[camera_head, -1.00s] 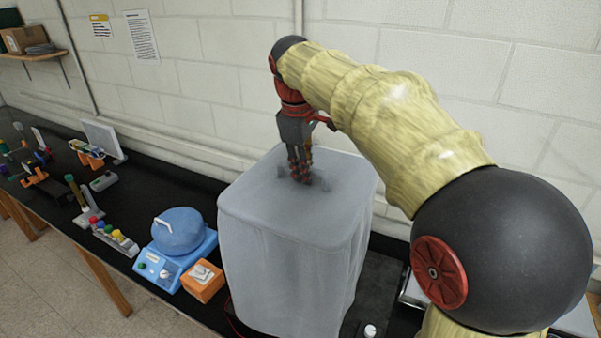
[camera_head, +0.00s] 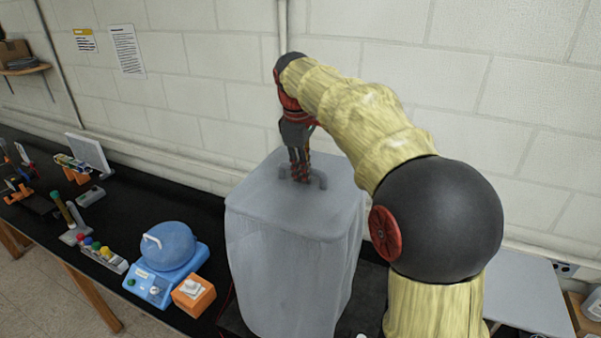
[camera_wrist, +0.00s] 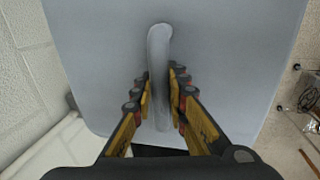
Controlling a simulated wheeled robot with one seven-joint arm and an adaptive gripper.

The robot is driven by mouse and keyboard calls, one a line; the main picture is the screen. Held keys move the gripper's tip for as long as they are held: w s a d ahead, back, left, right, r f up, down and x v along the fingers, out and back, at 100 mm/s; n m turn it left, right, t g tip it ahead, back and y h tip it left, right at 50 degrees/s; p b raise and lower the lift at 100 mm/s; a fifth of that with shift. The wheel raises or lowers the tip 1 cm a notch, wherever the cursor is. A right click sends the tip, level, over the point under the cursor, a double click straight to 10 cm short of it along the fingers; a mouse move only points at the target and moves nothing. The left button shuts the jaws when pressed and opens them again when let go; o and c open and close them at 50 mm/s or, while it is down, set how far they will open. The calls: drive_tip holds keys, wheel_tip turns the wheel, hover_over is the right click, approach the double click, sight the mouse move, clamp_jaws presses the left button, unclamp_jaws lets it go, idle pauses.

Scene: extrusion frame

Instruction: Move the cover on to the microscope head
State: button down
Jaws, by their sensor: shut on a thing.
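The cover (camera_head: 292,262) is a tall, grey, translucent box-like hood with a handle on its flat top. It stands upright over the black bench, and its lower edge reaches close to a dark base there. My gripper (camera_head: 301,180) points down at the top of the cover and is shut on its handle. In the wrist view the handle (camera_wrist: 160,70) runs between the two fingers of my gripper (camera_wrist: 163,95), above the cover's top (camera_wrist: 225,50). I cannot make out the microscope head; the cover may hide it.
A blue device with a domed lid (camera_head: 166,247) and an orange box with a white switch (camera_head: 194,294) stand just left of the cover. A rack of coloured caps (camera_head: 100,253) is farther left. The wall (camera_head: 230,100) is close behind. A grey panel (camera_head: 525,290) lies at right.

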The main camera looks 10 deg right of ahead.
drive_tip(key=shift+w+d+p, duration=0.5)
drive_tip(key=shift+w+d, duration=0.2)
drive_tip(key=shift+w, duration=0.3)
drive_tip(key=shift+w+d+p, duration=0.5)
drive_tip(key=shift+w+d, duration=0.2)
drive_tip(key=shift+w, duration=0.3)
drive_tip(key=shift+f, duration=0.15)
drive_tip(key=shift+f, duration=0.55)
drive_tip(key=shift+f+b, duration=0.4)
drive_tip(key=shift+f, duration=0.45)
drive_tip(key=c, duration=1.7)
unclamp_jaws()
